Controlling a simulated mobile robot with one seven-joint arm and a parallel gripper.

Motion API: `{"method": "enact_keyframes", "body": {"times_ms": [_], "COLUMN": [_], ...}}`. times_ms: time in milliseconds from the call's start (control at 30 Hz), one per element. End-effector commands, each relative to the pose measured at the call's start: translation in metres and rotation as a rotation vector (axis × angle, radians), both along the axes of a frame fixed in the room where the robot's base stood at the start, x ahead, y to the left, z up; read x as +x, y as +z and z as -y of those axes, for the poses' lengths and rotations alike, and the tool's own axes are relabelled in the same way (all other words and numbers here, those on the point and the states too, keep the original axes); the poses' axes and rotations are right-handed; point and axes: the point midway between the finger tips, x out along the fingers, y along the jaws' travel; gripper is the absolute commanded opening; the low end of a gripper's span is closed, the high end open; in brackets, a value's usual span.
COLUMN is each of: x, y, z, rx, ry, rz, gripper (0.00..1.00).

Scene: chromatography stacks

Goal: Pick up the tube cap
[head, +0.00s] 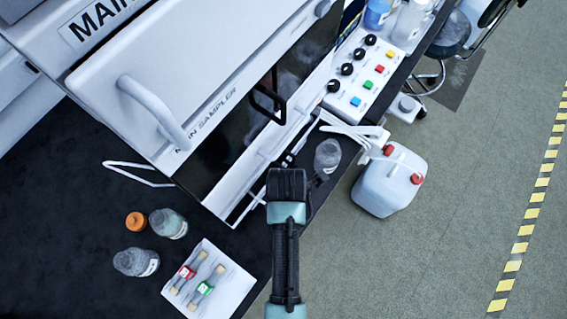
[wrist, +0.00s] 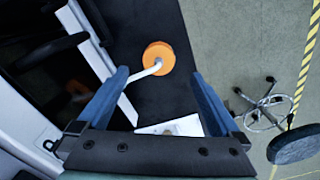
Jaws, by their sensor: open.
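In the wrist view an orange round cap (wrist: 158,56) with a bent white tube at its lower left shows over the dark bench. It lies between and just beyond the fingertips of my gripper (wrist: 160,75), which is open with nothing between its fingers. In the head view my gripper (head: 287,178) is over the bench edge in front of the sampler; any cap beneath it is hidden. An orange cap (head: 136,221) sits on the dark bench at the lower left, well away from my gripper. I cannot tell whether both views show the same cap.
The white sampler (head: 215,110) stands behind my gripper. A clear bottle (head: 327,155) is close at its right. Two bottles (head: 136,262) (head: 168,223) and a white tray (head: 235,279) are at lower left. A white jerrycan (head: 388,180) stands on the floor. A stool (wrist: 265,105) shows right.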

Motion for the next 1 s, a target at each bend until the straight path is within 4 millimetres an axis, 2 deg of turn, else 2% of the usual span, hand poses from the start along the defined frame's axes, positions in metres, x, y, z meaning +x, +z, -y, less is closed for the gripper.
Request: {"method": "enact_keyframes", "body": {"times_ms": [100, 367, 667, 1000], "x": [0.000, -0.001, -0.004, -0.004], "y": [-0.018, -0.034, -0.072, -0.078], "z": [0.000, -0.002, -0.008, -0.008], "rx": [0.000, 0.000, 0.000, 0.000], "ry": [-0.001, -0.001, -0.003, -0.002], "rz": [0.000, 0.000, 0.002, 0.004], "gripper": [1.00, 1.00, 1.00, 1.00]}}
